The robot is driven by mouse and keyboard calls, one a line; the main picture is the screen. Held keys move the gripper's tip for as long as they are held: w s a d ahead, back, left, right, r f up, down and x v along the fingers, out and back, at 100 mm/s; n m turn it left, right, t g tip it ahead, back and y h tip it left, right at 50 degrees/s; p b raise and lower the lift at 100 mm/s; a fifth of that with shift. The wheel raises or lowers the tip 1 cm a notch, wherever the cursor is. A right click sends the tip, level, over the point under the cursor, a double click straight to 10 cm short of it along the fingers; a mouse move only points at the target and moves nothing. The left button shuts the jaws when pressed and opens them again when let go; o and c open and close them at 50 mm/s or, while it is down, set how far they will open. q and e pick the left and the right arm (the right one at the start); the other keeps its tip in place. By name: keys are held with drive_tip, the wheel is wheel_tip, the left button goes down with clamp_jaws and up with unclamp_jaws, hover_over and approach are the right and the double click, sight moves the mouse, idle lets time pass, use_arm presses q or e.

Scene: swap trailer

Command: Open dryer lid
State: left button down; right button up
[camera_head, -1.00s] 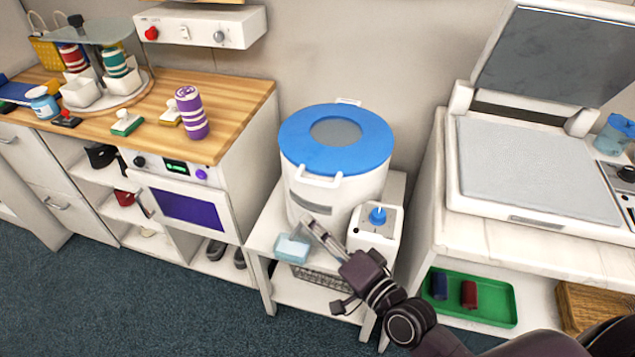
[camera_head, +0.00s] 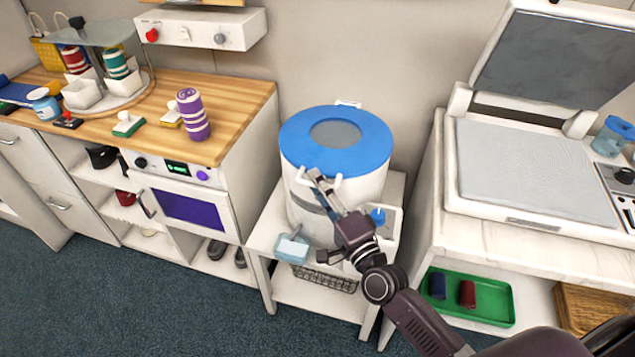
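The dryer is a white drum (camera_head: 306,216) on a low white stand. Its blue lid (camera_head: 300,143) with a grey round window lies shut on top. A white lid handle (camera_head: 303,181) sticks out at the front rim. My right gripper (camera_head: 318,176) reaches up from the lower right, with its fingertips at this handle, and covers part of it. I cannot tell whether the fingers touch or enclose the handle, or how far apart they are. My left gripper is not in view.
A white box with a blue knob (camera_head: 378,216) stands beside the drum, partly behind my arm. A white press with a raised top (camera_head: 540,170) stands at right; a wooden counter (camera_head: 240,98) is at left.

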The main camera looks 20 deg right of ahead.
drive_tip(key=shift+w, duration=0.15)
clamp_jaws()
idle(0.4)
